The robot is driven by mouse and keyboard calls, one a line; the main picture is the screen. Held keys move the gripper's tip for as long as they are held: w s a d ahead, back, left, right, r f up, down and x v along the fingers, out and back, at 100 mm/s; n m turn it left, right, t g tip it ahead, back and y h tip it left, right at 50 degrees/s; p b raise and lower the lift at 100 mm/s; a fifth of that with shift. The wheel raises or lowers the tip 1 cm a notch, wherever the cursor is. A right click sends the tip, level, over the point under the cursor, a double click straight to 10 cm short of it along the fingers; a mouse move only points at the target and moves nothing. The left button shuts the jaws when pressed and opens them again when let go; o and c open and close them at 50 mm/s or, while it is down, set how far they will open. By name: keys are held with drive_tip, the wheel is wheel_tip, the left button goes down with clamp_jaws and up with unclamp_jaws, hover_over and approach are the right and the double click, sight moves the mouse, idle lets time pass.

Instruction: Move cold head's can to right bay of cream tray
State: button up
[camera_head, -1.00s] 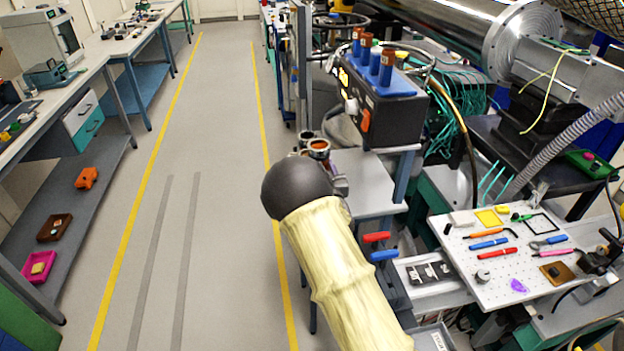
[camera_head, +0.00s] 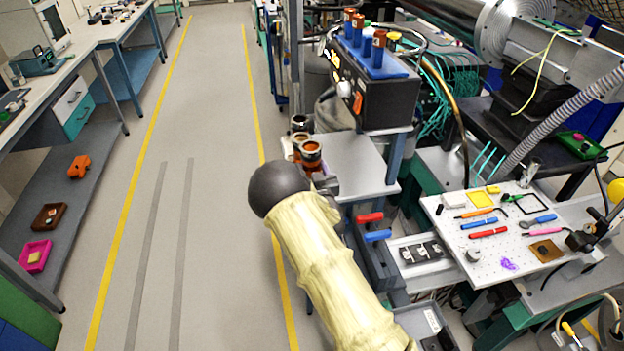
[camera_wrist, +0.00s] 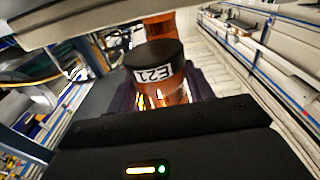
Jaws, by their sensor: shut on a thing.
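My gripper (camera_wrist: 162,98) is shut on an amber-copper can (camera_wrist: 172,84) with a black cap marked E21. The can is held between the dark fingers in the wrist view. In the head view the copper can (camera_head: 310,158) shows just past my dark wrist, beside the grey bench's left edge; my arm hides most of the gripper. Other copper-brown pieces (camera_head: 299,124) show close behind it. Whether they touch the held can is unclear. I cannot make out a cream tray with certainty in either view.
A black box with a blue top (camera_head: 372,85) and several copper cylinders stands behind the grey bench (camera_head: 350,160). Red and blue handles (camera_head: 372,226) and a white perforated board with tools (camera_head: 490,248) lie to the right. The marked floor aisle (camera_head: 210,130) is clear.

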drive_tip(key=shift+f, duration=2.05)
drive_tip(key=shift+f, duration=0.1)
drive_tip(key=o, duration=1.6)
drive_tip(key=shift+w+a, duration=0.1)
drive_tip(key=b+v, duration=0.2)
drive_tip(key=v, duration=1)
